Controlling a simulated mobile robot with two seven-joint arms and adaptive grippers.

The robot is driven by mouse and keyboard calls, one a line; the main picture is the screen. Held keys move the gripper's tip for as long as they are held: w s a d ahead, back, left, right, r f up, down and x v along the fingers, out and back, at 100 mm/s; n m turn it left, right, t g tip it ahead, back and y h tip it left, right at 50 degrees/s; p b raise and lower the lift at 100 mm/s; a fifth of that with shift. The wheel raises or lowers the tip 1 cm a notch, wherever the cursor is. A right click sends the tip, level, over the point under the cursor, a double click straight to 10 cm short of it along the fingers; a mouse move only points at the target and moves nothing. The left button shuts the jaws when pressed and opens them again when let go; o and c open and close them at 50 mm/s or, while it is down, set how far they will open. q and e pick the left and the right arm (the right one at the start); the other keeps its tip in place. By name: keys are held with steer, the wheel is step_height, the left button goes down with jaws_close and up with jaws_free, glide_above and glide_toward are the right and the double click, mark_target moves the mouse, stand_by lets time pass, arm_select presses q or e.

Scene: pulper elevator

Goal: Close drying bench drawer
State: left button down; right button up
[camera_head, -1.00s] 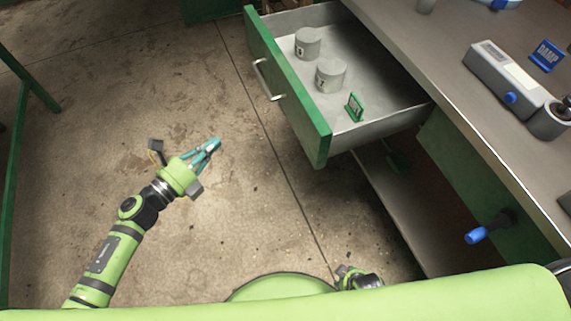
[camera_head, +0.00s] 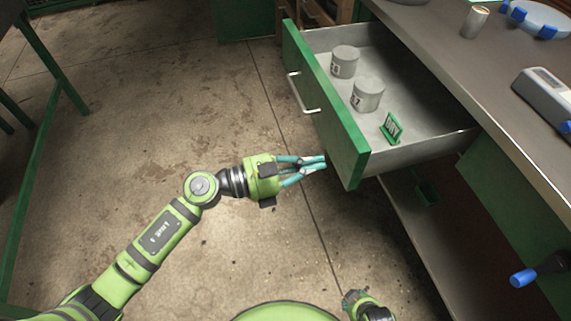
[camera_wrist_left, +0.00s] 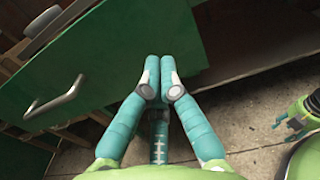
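The drying bench drawer (camera_head: 424,130) is pulled out from the bench, with a green front (camera_head: 326,106) and a metal handle (camera_head: 302,94). Inside are two grey lidded tins (camera_head: 367,94) and a small green "DRY" sign (camera_head: 391,127). My left gripper (camera_head: 325,162) is beside the lower near end of the drawer front, its fingers brought together and pointing at it. The left wrist view shows the fingertips (camera_wrist_left: 160,62) close before the green front (camera_wrist_left: 95,60); I cannot tell if they touch. My right gripper (camera_head: 355,298) is low at the bottom edge, its fingers unclear.
The grey bench top (camera_head: 440,40) runs above the drawer and carries a grey instrument (camera_head: 545,95), a metal cup (camera_head: 475,21) and a dish with blue clips. A blue-handled lever (camera_head: 524,278) sticks out at lower right.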

mark_target(342, 157)
arm_select(q)
steer(key=shift+x, duration=1.85)
steer(key=shift+d, duration=0.15)
arm_select(e)
steer(key=shift+d+f, duration=0.1)
